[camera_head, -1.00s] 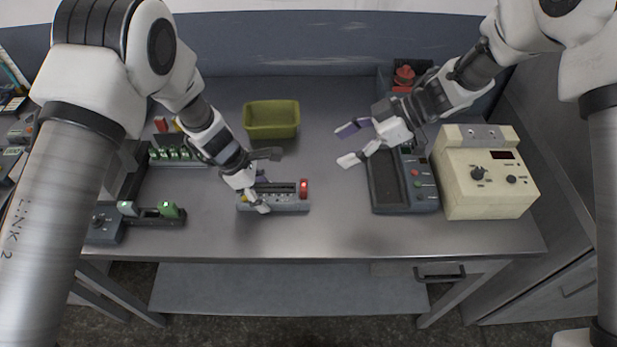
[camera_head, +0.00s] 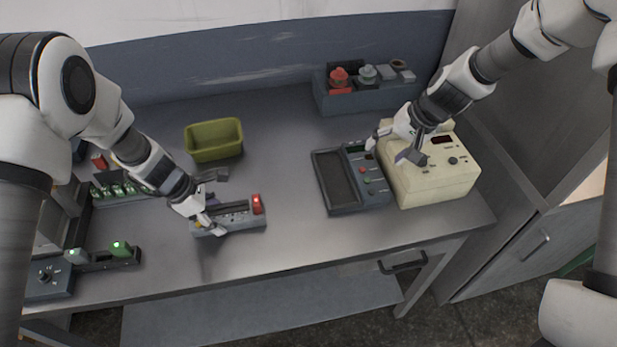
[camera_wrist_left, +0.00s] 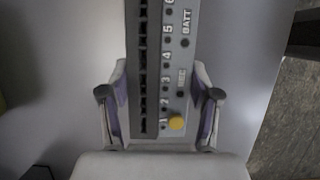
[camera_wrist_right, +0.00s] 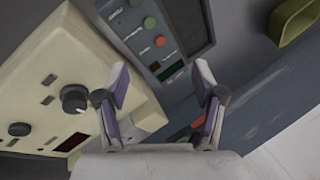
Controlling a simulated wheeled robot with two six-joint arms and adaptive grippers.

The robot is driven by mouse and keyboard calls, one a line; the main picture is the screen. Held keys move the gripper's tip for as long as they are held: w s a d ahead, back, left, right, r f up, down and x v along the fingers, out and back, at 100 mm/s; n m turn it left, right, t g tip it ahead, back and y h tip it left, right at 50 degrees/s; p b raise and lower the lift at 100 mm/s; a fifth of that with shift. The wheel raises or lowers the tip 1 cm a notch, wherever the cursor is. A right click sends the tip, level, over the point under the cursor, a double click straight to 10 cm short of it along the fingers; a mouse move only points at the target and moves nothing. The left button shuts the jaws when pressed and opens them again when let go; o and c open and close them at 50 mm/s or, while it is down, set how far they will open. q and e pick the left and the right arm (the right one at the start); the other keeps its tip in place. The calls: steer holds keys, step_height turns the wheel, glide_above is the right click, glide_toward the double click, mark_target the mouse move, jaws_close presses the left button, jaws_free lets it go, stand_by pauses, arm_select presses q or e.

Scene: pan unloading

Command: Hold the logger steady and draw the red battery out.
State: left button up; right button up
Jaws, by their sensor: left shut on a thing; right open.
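The logger (camera_head: 240,220) is a grey slotted bar near the front middle of the bench in the head view. The red battery (camera_head: 257,204) stands upright at its right end. My left gripper (camera_head: 212,208) is shut on the logger's left part, one finger on each side of it. In the left wrist view the logger (camera_wrist_left: 184,60) runs between the fingers (camera_wrist_left: 160,112), with numbered slots, a BATT label and a yellow button; the battery is out of that view. My right gripper (camera_head: 390,150) is open and empty above the cream instrument's left edge; its fingers (camera_wrist_right: 160,98) show spread.
A cream box with knobs (camera_head: 432,180) and a dark panel with buttons (camera_head: 345,185) stand to the right. An olive bin (camera_head: 214,142) is behind the logger. A grey rack (camera_head: 355,100) stands at the back. Green-lit units (camera_head: 105,254) are at left.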

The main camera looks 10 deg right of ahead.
mark_target(257, 208)
arm_select(q)
steer(key=shift+s+d, duration=0.1)
steer(key=shift+s, duration=0.05)
arm_select(e)
steer(key=s+a+f+m+g+y, duration=0.1)
steer(key=a+m, duration=0.1)
steer(key=s+a+f+m+g+y, duration=0.1)
steer(key=a, duration=0.2)
steer(key=s+a+f+m+y, duration=0.1)
steer(key=a+f+m+y, duration=0.1)
steer(key=a, duration=0.1)
steer(key=shift+a+m+g, duration=0.15)
steer(key=shift+m+g, duration=0.15)
steer(key=shift+g, duration=0.1)
steer(key=a+f+m+y, duration=0.1)
steer(key=a+m+y, duration=0.1)
steer(key=a, duration=0.5)
steer(key=w+a+f+m+y, duration=0.1)
steer(key=a+f+m+y, duration=0.1)
steer(key=a, duration=0.5)
steer(key=a+f+m+y, duration=0.1)
steer(key=a+m, duration=0.2)
steer(key=a, duration=0.4)
steer(key=shift+w+a+f+y, duration=0.15)
steer(key=shift+w+f+y, duration=0.05)
steer(key=shift+y, duration=0.2)
jaws_close()
steer(key=shift+r, duration=0.65)
steer(key=shift+r, duration=2.3)
